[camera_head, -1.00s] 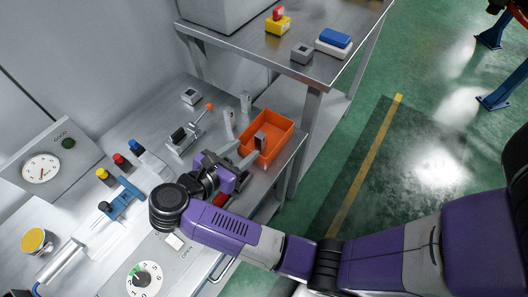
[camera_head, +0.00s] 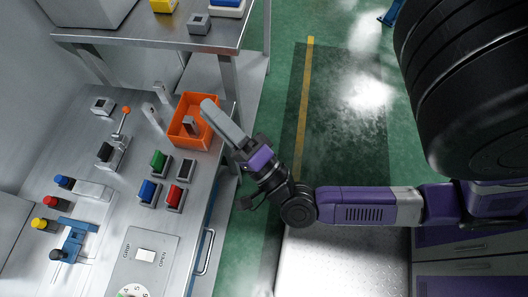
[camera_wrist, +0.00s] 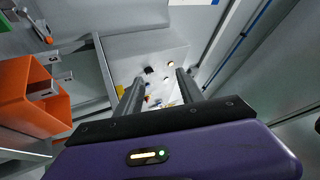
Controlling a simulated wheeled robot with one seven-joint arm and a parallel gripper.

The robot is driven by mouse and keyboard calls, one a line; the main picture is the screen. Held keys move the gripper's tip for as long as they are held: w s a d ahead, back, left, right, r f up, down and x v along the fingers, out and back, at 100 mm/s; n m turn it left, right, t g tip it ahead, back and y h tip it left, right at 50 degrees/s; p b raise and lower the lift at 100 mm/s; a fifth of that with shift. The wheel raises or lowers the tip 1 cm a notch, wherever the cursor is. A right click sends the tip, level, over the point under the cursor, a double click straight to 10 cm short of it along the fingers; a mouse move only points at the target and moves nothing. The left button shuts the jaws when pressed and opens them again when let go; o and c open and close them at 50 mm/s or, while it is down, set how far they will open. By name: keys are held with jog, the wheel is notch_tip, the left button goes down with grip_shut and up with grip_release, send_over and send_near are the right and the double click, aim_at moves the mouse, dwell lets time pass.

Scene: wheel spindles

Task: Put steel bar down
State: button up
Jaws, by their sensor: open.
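A short grey metal piece, which looks like the steel bar (camera_head: 190,125), sits inside the orange bin (camera_head: 178,143) on the workbench. It appears to stand upright or tilted, and its lower end is hard to make out. My gripper (camera_head: 209,105) is to the right of the bar, with its fingers over the bin's right side in the head view. The fingers overlap there. In the wrist view my gripper (camera_wrist: 160,78) is open, with nothing between the two fingers. The orange bin (camera_wrist: 30,100) lies left of them in that view.
Green, blue and red switches (camera_head: 174,196) sit in front of the bin. A lever with an orange knob (camera_head: 119,125) and two upright grey posts (camera_head: 152,116) stand to its left. A raised shelf (camera_head: 160,35) is behind. Open floor lies to the right.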

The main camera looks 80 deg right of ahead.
jog(key=s+a+f+n+g+y, duration=0.2)
jog(key=s+a+n+y, duration=0.3)
jog(key=n, duration=0.6)
jog(key=s+a+f+n+g+y, duration=0.3)
jog(key=s+n, duration=0.4)
jog(key=n, duration=0.4)
jog(key=a+f+y, duration=0.1)
jog(key=y, duration=0.1)
jog(key=shift+a+f+g+y, duration=0.15)
jog(key=shift+a+g+y, duration=0.15)
jog(key=shift+a+y, duration=0.1)
